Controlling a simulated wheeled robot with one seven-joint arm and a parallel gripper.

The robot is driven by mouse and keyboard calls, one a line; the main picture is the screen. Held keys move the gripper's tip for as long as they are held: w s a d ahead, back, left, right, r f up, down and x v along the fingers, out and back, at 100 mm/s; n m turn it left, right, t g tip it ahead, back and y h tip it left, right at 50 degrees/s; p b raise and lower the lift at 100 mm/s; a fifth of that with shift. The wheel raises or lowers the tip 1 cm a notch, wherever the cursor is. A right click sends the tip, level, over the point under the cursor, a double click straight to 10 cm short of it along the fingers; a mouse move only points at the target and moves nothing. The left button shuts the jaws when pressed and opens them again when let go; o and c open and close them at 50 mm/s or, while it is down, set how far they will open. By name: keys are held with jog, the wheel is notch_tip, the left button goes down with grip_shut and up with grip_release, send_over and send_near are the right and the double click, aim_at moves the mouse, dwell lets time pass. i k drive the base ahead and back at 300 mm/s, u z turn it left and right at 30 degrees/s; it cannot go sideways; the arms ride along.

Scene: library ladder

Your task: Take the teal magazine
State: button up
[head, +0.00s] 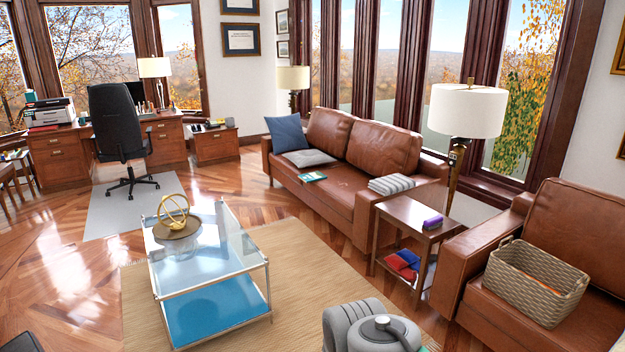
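A thin flat item with a teal cover and a pale part (312,177) lies on the brown leather sofa (345,185), near the front edge of the seat and in front of a grey cushion. It looks like the teal magazine, but it is too small to read. My gripper is not in view. Only grey rounded parts of my own arm show at the bottom, far from the sofa.
A glass coffee table (205,285) with a gold ornament (173,215) stands on the rug, left of my arm. A side table (412,222) holds a purple item (433,222). An armchair (590,220) with a wicker basket (535,282) is at right. Rug shows between coffee table and sofa.

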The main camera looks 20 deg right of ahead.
aim_at(311, 177)
jog(key=z, duration=0.5)
jog(key=i, duration=5.3)
jog(key=u, duration=1.1)
jog(key=i, duration=1.4)
jog(key=u, duration=1.3)
